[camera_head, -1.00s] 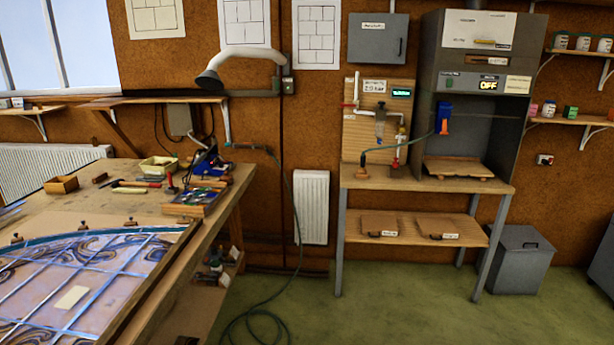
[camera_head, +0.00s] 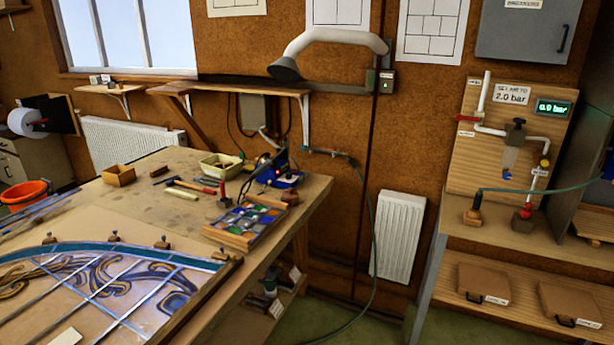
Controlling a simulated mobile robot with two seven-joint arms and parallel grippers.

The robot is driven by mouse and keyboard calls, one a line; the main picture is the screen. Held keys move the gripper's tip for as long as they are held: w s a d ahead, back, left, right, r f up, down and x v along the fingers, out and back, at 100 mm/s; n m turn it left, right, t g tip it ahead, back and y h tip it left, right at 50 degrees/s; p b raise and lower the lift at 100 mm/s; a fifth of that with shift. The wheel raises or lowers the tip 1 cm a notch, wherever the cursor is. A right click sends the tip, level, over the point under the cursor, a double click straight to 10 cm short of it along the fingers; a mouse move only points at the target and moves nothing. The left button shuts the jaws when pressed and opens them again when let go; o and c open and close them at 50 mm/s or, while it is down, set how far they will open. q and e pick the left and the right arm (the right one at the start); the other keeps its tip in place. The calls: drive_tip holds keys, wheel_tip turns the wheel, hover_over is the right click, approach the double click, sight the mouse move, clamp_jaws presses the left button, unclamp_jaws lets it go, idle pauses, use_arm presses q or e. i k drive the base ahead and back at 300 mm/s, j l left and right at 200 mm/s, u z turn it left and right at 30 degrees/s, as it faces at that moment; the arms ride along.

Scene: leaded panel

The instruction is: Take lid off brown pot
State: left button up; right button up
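A small round reddish-brown object (camera_head: 290,198), which looks like the brown pot, stands on the wooden workbench (camera_head: 318,188) near its right edge. It is just right of a tray of coloured pieces (camera_head: 236,239). It is too small in the picture to tell its lid from its body. Neither of my grippers shows in the head view.
A leaded glass panel (camera_head: 150,292) lies on the bench's near part. Hand tools, a cream tub (camera_head: 205,165) and a blue device (camera_head: 288,181) are close to the brown object. An extraction hood (camera_head: 284,69) hangs above. A green hose (camera_head: 374,240) runs to the floor right of the bench.

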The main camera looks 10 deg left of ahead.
sight(290, 193)
drive_tip(key=i+l+u, duration=0.2)
drive_tip(key=i+u, duration=0.3)
drive_tip(key=i+l+u, duration=0.3)
drive_tip(key=u, duration=0.15)
drive_tip(key=i+l+u, duration=0.3)
drive_tip(key=l+u, duration=0.2)
drive_tip(key=i+l+u, duration=0.2)
drive_tip(key=l+u, duration=0.25)
